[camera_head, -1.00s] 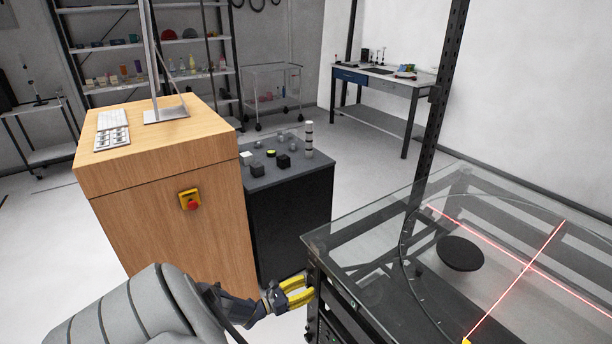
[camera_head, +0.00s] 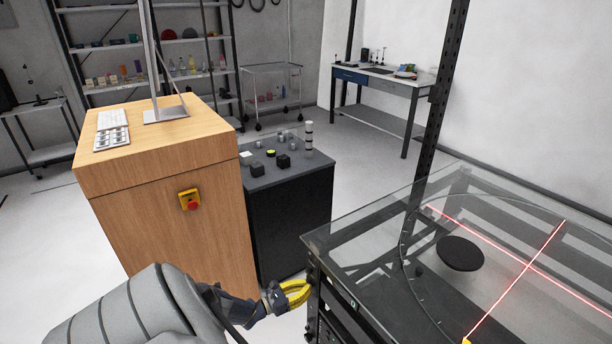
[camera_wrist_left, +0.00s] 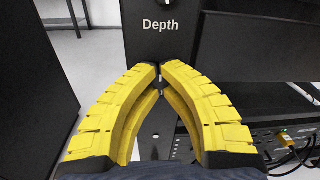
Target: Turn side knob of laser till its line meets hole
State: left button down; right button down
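My left gripper (camera_head: 308,289) is at the near left corner post of the glass-topped table (camera_head: 345,232). In the left wrist view its yellow fingers (camera_wrist_left: 161,68) converge in front of a black panel (camera_wrist_left: 143,42), with a narrow dark gap between the tips. They appear shut on a small dark knob, mostly hidden there. Another knob (camera_wrist_left: 168,2) shows above the label "Depth". Two red laser lines (camera_head: 496,305) cross on the tabletop, right of a dark round disc (camera_head: 460,254). I cannot make out the hole.
A wooden cabinet (camera_head: 165,220) with a red stop button (camera_head: 191,200) stands left of my gripper. A dark low cabinet (camera_head: 292,225) with small items stands behind it. A black upright post (camera_head: 436,110) rises at the table. Cables and ports (camera_wrist_left: 285,140) show at lower right in the wrist view.

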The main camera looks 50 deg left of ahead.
pick_arm(q)
jog(key=shift+w+a+r+m, duration=0.1)
jog(key=shift+r+m, duration=0.05)
jog(key=shift+m, duration=0.15)
jog(key=m, duration=0.8)
jog(key=m+y, duration=0.1)
jog(key=m, duration=0.8)
jog(key=shift+d+r+m+y, duration=0.1)
jog(key=shift+d+m+y, duration=0.1)
jog(key=shift+m+y, duration=0.1)
jog(key=m, duration=0.3)
jog(key=shift+d+f+m+y, duration=0.1)
jog(key=shift+m+y, duration=0.1)
jog(key=shift+m, duration=1.5)
jog(key=shift+d+f+m+y, duration=0.1)
jog(key=shift+m+y, duration=0.1)
jog(key=shift+m, duration=1.5)
jog(key=shift+f, duration=0.1)
